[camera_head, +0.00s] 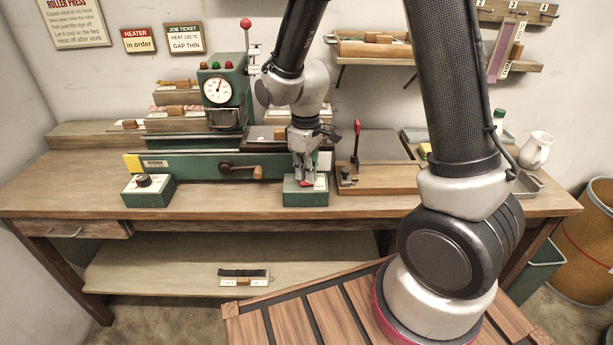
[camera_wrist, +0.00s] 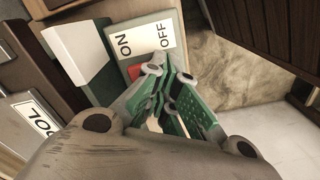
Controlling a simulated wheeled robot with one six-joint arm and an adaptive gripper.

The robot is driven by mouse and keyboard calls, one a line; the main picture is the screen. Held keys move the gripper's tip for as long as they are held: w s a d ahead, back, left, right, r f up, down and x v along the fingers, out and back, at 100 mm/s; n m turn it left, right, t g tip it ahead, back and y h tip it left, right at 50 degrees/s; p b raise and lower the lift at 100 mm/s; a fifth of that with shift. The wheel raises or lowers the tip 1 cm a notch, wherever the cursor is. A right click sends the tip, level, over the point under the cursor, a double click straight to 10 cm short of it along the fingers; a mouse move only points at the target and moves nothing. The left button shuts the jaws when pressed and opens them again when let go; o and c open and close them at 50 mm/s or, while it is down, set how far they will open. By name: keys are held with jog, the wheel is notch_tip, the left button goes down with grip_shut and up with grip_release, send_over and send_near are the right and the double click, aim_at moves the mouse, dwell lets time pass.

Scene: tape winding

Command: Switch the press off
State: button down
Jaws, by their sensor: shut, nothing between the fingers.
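The press (camera_head: 190,160) is a green bench machine with a round white gauge (camera_head: 217,90) and small lamps on top. A green switch box (camera_head: 305,196) stands at the table's front edge, right of the crank. In the wrist view its pale label (camera_wrist: 146,38) reads ON and OFF, and a bit of red (camera_wrist: 135,71) shows beside the label, partly hidden by my fingers. My gripper (camera_head: 304,184) points down, shut and empty, right over the box. Its fingertips (camera_wrist: 166,78) lie close to the red part and the OFF end; I cannot tell whether they touch.
A second green box with a black knob (camera_head: 143,181) stands left on the table. A wooden-handled crank (camera_head: 243,171) juts from the press front. A red-handled lever (camera_head: 356,140) on a wooden board stands to the right. A white jug (camera_head: 536,151) is at the far right.

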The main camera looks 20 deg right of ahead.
jog(key=shift+r, duration=3.5)
jog(key=shift+s+d+m, duration=0.1)
jog(key=shift+s+m, duration=0.15)
jog(key=shift+m, duration=0.05)
jog(key=s+d+r+m+t, duration=0.2)
jog(key=s+d+r+m, duration=0.2)
jog(key=s+d+r, duration=0.3)
jog(key=s+d+r+m+t, duration=0.2)
jog(key=s+d+r, duration=0.5)
jog(key=s, duration=0.4)
jog(key=shift+s+d+r+m, duration=0.25)
jog(key=shift+d+r+m, duration=0.1)
jog(key=shift+r+m, duration=0.5)
